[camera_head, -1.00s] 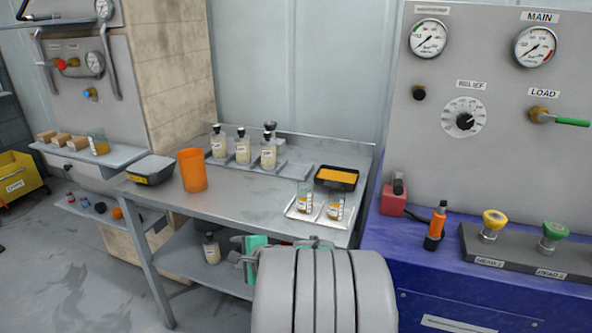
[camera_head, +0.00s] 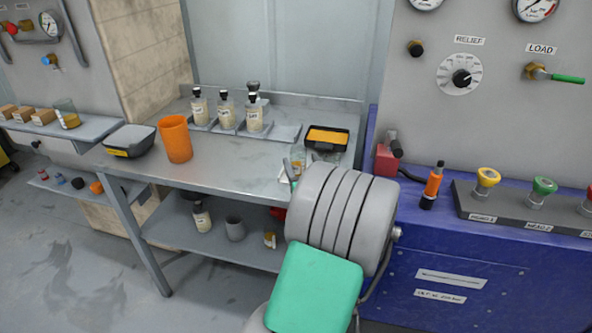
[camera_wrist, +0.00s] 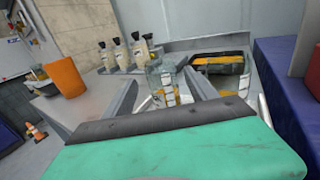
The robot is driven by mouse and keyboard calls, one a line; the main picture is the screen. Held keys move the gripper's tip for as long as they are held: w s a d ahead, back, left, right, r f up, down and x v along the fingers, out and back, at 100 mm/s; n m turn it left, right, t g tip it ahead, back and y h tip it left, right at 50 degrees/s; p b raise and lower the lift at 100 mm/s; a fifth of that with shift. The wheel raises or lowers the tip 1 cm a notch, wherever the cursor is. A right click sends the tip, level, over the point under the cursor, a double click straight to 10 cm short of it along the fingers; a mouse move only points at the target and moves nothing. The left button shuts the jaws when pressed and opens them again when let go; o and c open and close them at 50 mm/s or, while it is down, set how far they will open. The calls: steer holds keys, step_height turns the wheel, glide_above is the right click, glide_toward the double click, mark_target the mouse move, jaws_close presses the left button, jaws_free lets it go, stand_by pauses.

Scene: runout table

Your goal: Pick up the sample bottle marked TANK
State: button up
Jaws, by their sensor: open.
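Several sample bottles with black caps, pale contents and white labels stand at the back of the steel table: a left one (camera_head: 199,108), a middle one (camera_head: 226,112) and a right one (camera_head: 254,115), with another partly hidden behind. They also show in the wrist view (camera_wrist: 119,55). Another capped bottle (camera_head: 201,217) stands on the lower shelf. The label words are too small to read, so I cannot tell which is TANK. My gripper (camera_wrist: 161,80) is open, over the table's right part, apart from the bottles. In the head view my arm mostly hides it.
Glass beakers (camera_wrist: 166,88) with amber liquid stand close by my fingers. A black tray with orange contents (camera_head: 327,139) is behind them. An orange cup (camera_head: 176,139) and a grey bin (camera_head: 130,141) stand left. The table's middle (camera_head: 225,168) is clear.

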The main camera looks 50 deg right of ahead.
mark_target(295, 150)
steer(key=shift+f, duration=0.55)
steer(key=x, duration=0.8)
steer(key=shift+s+r, duration=0.1)
steer(key=shift+r, duration=0.1)
steer(key=c, duration=1.4)
steer(key=shift+c, duration=0.2)
